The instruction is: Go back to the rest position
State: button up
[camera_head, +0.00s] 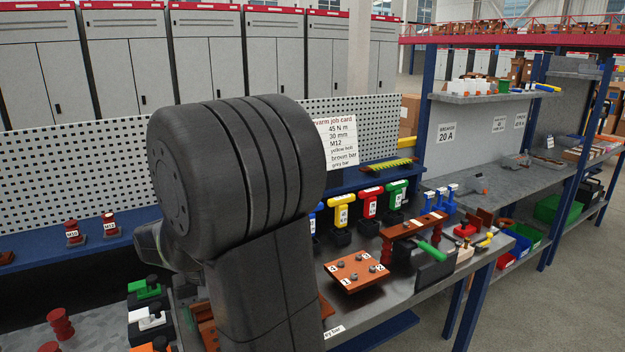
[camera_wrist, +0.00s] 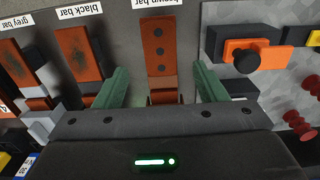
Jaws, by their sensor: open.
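In the wrist view my gripper (camera_wrist: 161,80) has its two green fingers spread apart, with nothing held between them. A copper-coloured bar (camera_wrist: 159,45) with several dark holes lies between and beyond the fingers, under an upside-down label that reads "brown bar". A bar by the "black bar" label (camera_wrist: 80,9) and another by the "grey bar" label (camera_wrist: 10,20) lie to the left. In the head view my large dark arm hides much of the bench's middle, and the fingers cannot be made out.
The bench (camera_head: 400,300) carries a numbered copper plate (camera_head: 357,271), upright coloured T-handled tools (camera_head: 370,205) and a raised copper bar (camera_head: 413,224). A perforated panel (camera_head: 60,185) stands behind, with a job card (camera_head: 336,143). An orange block with a black knob (camera_wrist: 247,57) sits right of the fingers.

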notch_tip(320, 180, down, 6)
jog(key=shift+f, duration=0.2)
notch_tip(320, 180, up, 3)
jog(key=shift+f, duration=0.15)
jog(key=shift+r, duration=0.6)
jog(key=shift+f, duration=0.1)
